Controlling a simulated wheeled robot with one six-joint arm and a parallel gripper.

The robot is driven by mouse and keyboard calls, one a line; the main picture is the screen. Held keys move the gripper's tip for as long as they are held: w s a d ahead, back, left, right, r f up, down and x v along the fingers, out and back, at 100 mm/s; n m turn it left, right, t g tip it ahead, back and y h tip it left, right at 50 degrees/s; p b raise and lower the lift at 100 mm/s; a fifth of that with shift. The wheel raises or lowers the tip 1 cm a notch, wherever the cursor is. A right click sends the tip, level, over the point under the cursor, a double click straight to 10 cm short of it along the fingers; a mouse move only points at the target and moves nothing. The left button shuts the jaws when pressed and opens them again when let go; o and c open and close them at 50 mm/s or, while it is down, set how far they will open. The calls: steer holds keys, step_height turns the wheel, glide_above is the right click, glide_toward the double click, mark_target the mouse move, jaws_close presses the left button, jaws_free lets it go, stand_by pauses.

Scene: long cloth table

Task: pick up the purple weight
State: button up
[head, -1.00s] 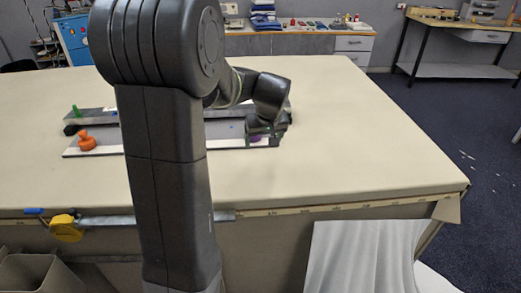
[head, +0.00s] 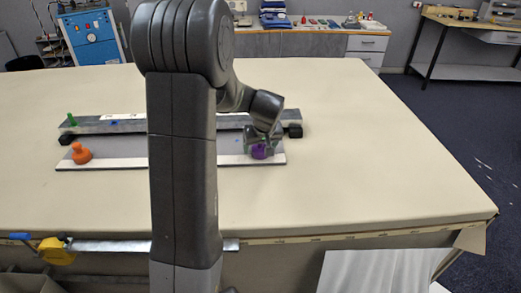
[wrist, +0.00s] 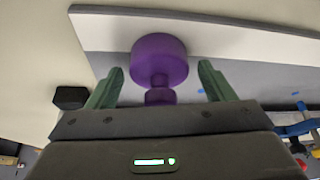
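The purple weight (head: 259,151) stands near the right end of the grey and white board on the cloth table. In the wrist view the purple weight (wrist: 159,62) has a wide round body and a narrower knob, and it lies between the two green fingers. My gripper (wrist: 160,82) is open, with a gap on each side of the weight's knob. In the head view my gripper (head: 262,138) is at the weight and partly covers it.
An orange weight (head: 81,153) stands on the left part of the board (head: 110,165). A green piece (head: 71,120) is on the long rail (head: 100,127) behind it. A yellow clamp (head: 57,251) is at the table's front edge. The right side of the table (head: 390,160) is clear.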

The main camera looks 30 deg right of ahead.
steer(key=c, duration=1.4)
steer(key=shift+d+r, duration=0.1)
steer(key=shift+r, duration=0.05)
steer(key=shift+c, duration=0.6)
